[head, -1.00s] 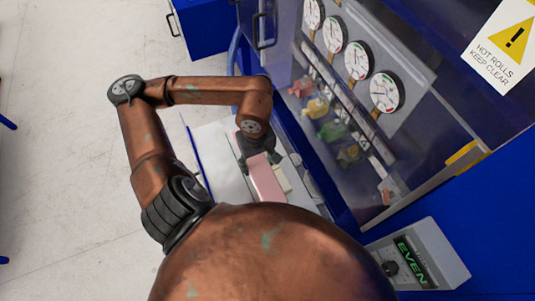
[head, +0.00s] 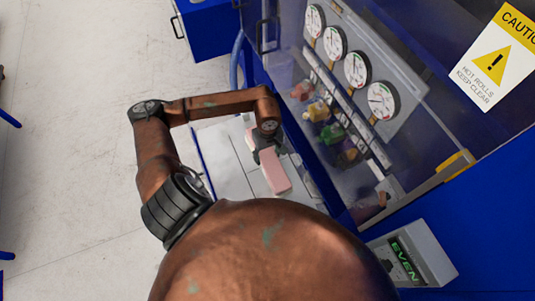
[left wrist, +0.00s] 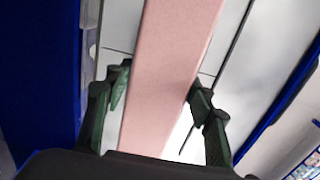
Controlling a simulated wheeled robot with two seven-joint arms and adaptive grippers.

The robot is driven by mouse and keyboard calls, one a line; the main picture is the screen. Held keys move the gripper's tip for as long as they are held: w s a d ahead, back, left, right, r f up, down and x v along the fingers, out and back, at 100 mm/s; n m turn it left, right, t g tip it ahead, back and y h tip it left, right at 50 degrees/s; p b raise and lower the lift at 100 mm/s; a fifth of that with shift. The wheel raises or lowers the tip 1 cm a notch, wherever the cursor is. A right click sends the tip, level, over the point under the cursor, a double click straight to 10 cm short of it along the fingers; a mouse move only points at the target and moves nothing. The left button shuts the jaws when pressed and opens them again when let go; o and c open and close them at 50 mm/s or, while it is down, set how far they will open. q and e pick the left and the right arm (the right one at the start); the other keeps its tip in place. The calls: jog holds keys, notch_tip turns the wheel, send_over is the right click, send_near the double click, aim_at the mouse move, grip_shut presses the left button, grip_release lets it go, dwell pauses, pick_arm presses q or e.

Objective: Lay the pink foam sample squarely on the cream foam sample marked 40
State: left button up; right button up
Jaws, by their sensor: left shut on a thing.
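The pink foam sample (head: 275,175) is a long block, held over the pale work surface in front of the blue machine. My left gripper (head: 267,152) is shut on it across its middle, and a bit of pink shows on the far side of the gripper. In the left wrist view the pink foam (left wrist: 172,60) runs lengthwise between the two dark fingers of my left gripper (left wrist: 160,92). I cannot make out the cream foam sample marked 40 in either view now. Whether the pink foam touches anything below cannot be told. My right gripper is out of view.
The pale work surface (head: 222,165) lies bare left of the foam. Close on the right stands the blue machine with a clear guard, several gauges (head: 357,70) and coloured items behind it. A grey box (head: 412,253) reading EVEN stands at lower right.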

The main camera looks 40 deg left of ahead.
aim_at(268, 156)
pick_arm(q)
jog(key=shift+f, duration=0.1)
jog(key=shift+f, duration=0.1)
jog(key=o, duration=0.9)
jog(key=shift+r, duration=0.2)
notch_tip(268, 156, up, 12)
jog(key=shift+b, duration=1.25)
